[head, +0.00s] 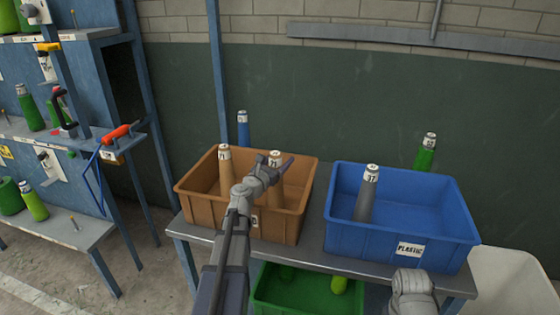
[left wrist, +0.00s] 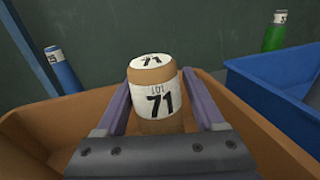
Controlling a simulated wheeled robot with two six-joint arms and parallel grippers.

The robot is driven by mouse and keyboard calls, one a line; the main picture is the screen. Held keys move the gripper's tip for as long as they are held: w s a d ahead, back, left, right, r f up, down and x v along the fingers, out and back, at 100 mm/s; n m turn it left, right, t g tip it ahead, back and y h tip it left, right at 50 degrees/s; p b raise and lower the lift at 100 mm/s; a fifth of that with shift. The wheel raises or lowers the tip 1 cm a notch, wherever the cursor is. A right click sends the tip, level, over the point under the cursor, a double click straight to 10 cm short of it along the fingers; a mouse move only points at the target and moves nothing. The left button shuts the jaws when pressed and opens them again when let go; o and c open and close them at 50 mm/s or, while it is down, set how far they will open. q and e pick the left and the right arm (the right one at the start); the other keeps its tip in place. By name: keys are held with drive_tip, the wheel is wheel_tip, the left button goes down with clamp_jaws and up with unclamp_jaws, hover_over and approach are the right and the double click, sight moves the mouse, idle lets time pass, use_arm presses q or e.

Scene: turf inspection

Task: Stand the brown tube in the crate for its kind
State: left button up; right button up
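A brown tube with a white "LOT 71" label stands between the fingers of my left gripper in the left wrist view (left wrist: 158,105). Both fingers press against its sides, and its lower part is hidden. In the head view, this tube (head: 275,158) is upright inside the orange-brown crate (head: 195,192), at its right side, with my left gripper (head: 277,166) around its upper part. A second brown tube (head: 226,170) stands in the same crate, to the left. The crate's front label is mostly hidden by my arm. Only a part of my right arm shows, at the lower right.
A blue crate (head: 440,228) labelled "PLASTIC" holds a grey tube (head: 367,195) on the same table (head: 310,250). A blue tube (head: 243,128) and a green tube (head: 426,152) stand behind the crates. A green crate (head: 305,295) is below. Shelves with green tubes are at left.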

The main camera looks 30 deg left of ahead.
use_arm(q)
drive_tip(key=shift+o, duration=0.7)
drive_tip(key=shift+r+p, duration=0.3)
drive_tip(key=s, duration=1.2)
drive_tip(key=shift+f, duration=0.15)
